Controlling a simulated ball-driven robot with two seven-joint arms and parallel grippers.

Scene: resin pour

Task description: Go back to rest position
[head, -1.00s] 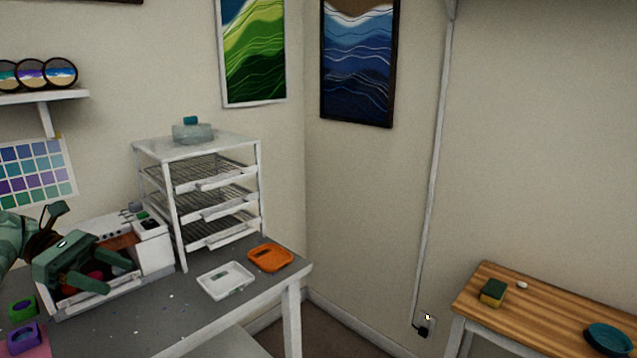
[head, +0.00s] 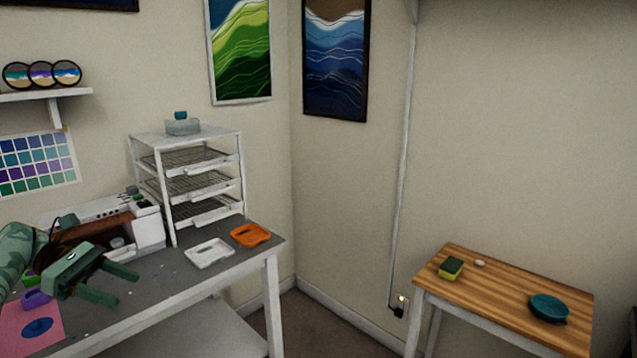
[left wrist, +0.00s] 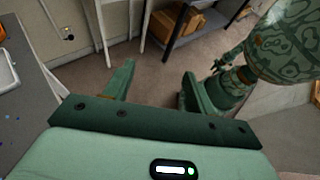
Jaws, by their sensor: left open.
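My left gripper (head: 122,285) is green and reaches in from the left in the head view, over the left part of the grey worktable (head: 185,288). Its two fingers are apart with nothing between them. In the left wrist view the open fingers (left wrist: 158,92) point over the floor, and the grey table edge shows at the left. A green patterned part of my own body (left wrist: 285,50) stands at the upper right there. My right gripper cannot be made out in the head view.
A white rack (head: 172,190) stands on the worktable. A white tray (head: 209,253) and an orange tray (head: 250,235) lie before it. A pink mat (head: 20,322) is at the left. A wooden table (head: 505,285) at the right bears a sponge (head: 451,268) and teal dish (head: 548,307). Floor lies between.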

